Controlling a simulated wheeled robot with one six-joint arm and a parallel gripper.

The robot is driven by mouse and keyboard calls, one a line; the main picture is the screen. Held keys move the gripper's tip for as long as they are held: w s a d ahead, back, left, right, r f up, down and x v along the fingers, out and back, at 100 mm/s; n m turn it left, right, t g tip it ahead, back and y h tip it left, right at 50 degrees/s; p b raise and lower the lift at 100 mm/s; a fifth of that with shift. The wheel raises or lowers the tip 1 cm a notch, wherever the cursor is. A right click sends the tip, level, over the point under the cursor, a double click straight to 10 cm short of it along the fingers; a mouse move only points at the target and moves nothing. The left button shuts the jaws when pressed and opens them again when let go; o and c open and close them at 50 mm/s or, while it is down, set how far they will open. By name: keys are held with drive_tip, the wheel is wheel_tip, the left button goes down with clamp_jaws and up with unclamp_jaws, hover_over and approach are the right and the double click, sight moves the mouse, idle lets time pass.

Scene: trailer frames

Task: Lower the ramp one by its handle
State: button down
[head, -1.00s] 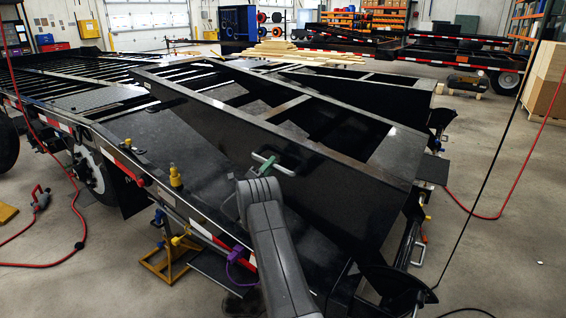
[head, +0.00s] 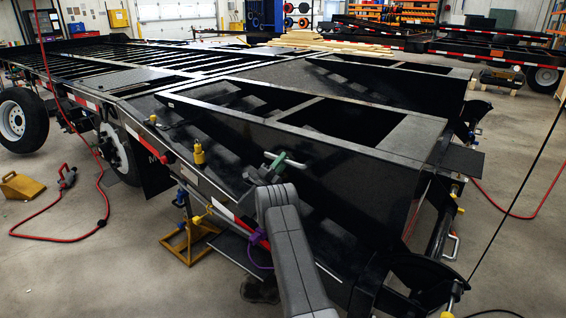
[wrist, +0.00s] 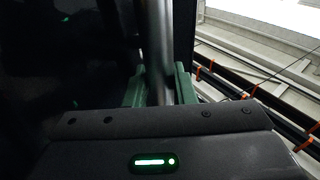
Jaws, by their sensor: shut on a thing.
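The near ramp (head: 345,190) is a large black panel with an open frame, tilted up at the trailer's rear. Its metal handle (head: 296,165) sticks out from its side face. My gripper (head: 277,160), with green fingers, is at the handle's left end. In the wrist view my gripper (wrist: 161,88) is shut on the handle's bar (wrist: 158,45), which runs between the two green fingers. The dark ramp face (wrist: 70,60) fills the left of that view. My arm hides part of the ramp's lower edge.
A second black ramp (head: 400,85) lies beyond the near one. The trailer deck (head: 150,68) stretches to the back left. A yellow stand (head: 188,240) and a red hose (head: 50,228) are on the floor at left.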

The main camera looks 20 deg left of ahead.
drive_tip(key=shift+a+f+n+y, duration=0.15)
drive_tip(key=shift+f+n+y, duration=0.2)
drive_tip(key=shift+f, duration=0.6)
drive_tip(key=c, duration=1.4)
unclamp_jaws()
drive_tip(key=shift+f, duration=0.1)
drive_tip(key=shift+c, duration=0.2)
drive_tip(key=shift+o, duration=1)
drive_tip(key=shift+w+a+f, duration=0.1)
drive_tip(key=shift+a+f, duration=0.05)
drive_tip(key=shift+a, duration=0.05)
drive_tip(key=shift+r, duration=0.2)
drive_tip(key=v, duration=1.3)
drive_tip(key=shift+s+a+f, duration=0.1)
drive_tip(key=shift+s+f, duration=0.1)
drive_tip(key=shift+s, duration=0.1)
